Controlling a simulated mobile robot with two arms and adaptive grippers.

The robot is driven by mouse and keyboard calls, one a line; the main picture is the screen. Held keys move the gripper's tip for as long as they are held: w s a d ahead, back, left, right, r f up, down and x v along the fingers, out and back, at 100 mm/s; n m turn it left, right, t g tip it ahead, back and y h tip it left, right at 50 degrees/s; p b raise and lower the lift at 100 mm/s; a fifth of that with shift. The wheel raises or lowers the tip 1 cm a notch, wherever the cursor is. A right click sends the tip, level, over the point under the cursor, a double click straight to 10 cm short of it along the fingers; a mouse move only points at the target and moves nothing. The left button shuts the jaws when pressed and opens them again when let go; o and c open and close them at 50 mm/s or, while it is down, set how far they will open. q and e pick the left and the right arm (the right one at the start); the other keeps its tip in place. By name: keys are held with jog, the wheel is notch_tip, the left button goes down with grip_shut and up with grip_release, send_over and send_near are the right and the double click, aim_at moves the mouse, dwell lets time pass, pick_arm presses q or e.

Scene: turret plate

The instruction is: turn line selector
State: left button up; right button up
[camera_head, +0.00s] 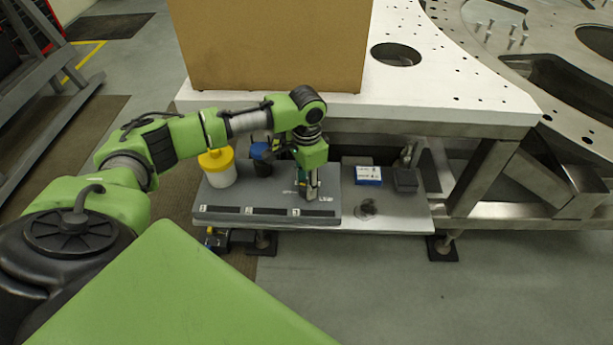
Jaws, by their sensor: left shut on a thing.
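A grey panel (235,199) lies on the low shelf under the white plate. Its front edge carries a dark strip (270,211) with the numbers 1, 2 and 3. My left gripper (309,196) points down at the panel's right part, just behind the number 3. It is shut on a small part there, which I take to be the line selector; the fingers hide most of it, so its direction cannot be told. Small white markings show on the panel beside the fingers. My right gripper is not in view.
A white tub with a yellow lid (217,168) and a dark blue-topped cup (262,160) stand at the panel's back left. Right of the panel are a blue-and-white box (368,175) and a dark block (405,180). A large brown box (270,45) stands above on the white plate (440,90).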

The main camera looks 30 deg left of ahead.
pick_arm(q)
jog(key=m+p, duration=0.4)
jog(key=shift+r+m, duration=0.2)
jog(key=shift+m, duration=0.1)
jog(key=m+p, duration=0.1)
jog(key=m, duration=0.1)
jog(key=shift+m+p, duration=0.3)
jog(key=shift+p, duration=0.05)
jog(key=m+p, duration=0.1)
jog(key=m, duration=0.1)
jog(key=shift+f+m, duration=0.1)
jog(key=shift+m, duration=0.3)
jog(key=m, duration=0.2)
jog(key=shift+m+p, duration=0.3)
jog(key=shift+m, duration=0.1)
jog(key=m, duration=0.3)
jog(key=shift+f+m, duration=0.1)
jog(key=shift+m, duration=0.2)
jog(key=m, duration=0.3)
jog(key=shift+m, duration=2.5)
